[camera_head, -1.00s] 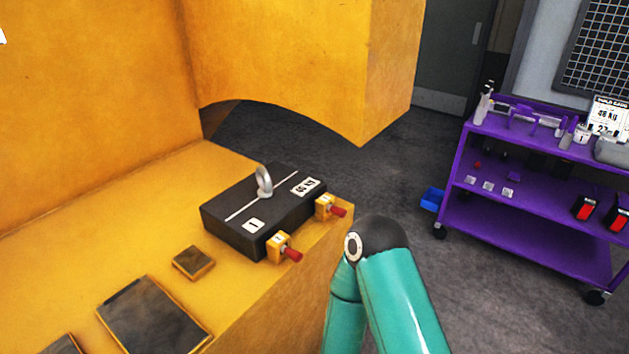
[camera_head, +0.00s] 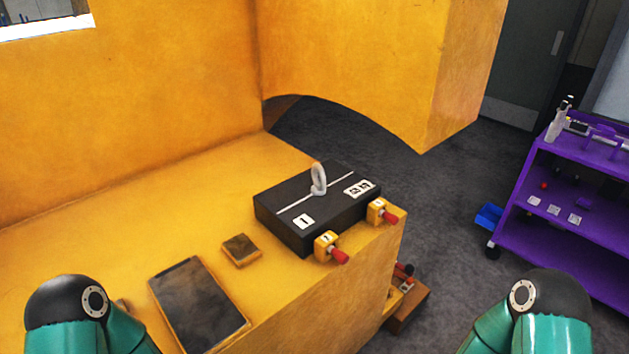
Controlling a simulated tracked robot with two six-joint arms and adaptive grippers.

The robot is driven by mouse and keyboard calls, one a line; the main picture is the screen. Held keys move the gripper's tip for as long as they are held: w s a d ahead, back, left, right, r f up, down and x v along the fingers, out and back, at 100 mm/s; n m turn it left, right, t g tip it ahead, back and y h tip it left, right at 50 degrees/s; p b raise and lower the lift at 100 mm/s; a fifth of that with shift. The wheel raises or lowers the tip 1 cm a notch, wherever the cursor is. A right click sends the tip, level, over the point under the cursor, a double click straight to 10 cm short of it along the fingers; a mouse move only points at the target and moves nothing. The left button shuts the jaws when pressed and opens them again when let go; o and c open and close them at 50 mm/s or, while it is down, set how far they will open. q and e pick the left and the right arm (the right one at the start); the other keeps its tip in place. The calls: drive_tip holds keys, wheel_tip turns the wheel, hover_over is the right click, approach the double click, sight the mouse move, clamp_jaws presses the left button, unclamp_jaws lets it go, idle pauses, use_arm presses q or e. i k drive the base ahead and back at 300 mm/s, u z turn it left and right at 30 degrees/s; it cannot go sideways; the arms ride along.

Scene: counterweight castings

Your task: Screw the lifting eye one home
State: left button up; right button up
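The lifting eye (camera_head: 318,179), a pale metal ring, stands upright on top of the black counterweight casting (camera_head: 285,226). Its lower end meets the casting's top; how deep its thread sits cannot be seen. The casting bears a label "1", a weight label and a white line, and it lies on the yellow ledge (camera_head: 284,156). Two teal arm links of mine show at the lower left and lower right. Neither gripper is in the picture, and nothing of mine touches the eye.
Two yellow clamps with red handles, one on the left (camera_head: 330,247) and one on the right (camera_head: 381,212), sit at the casting's front side. Dark pads (camera_head: 199,305) lie on the ledge. A purple cart (camera_head: 567,205) and blue bin (camera_head: 488,216) stand right. A high yellow wall rises behind.

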sight(320, 187)
drive_tip(key=z, duration=1.25)
drive_tip(key=i, duration=0.15)
drive_tip(key=u, duration=3.05)
drive_tip(key=k, duration=1.45)
drive_tip(key=z, duration=0.5)
drive_tip(key=i, duration=1)
drive_tip(key=z, duration=0.1)
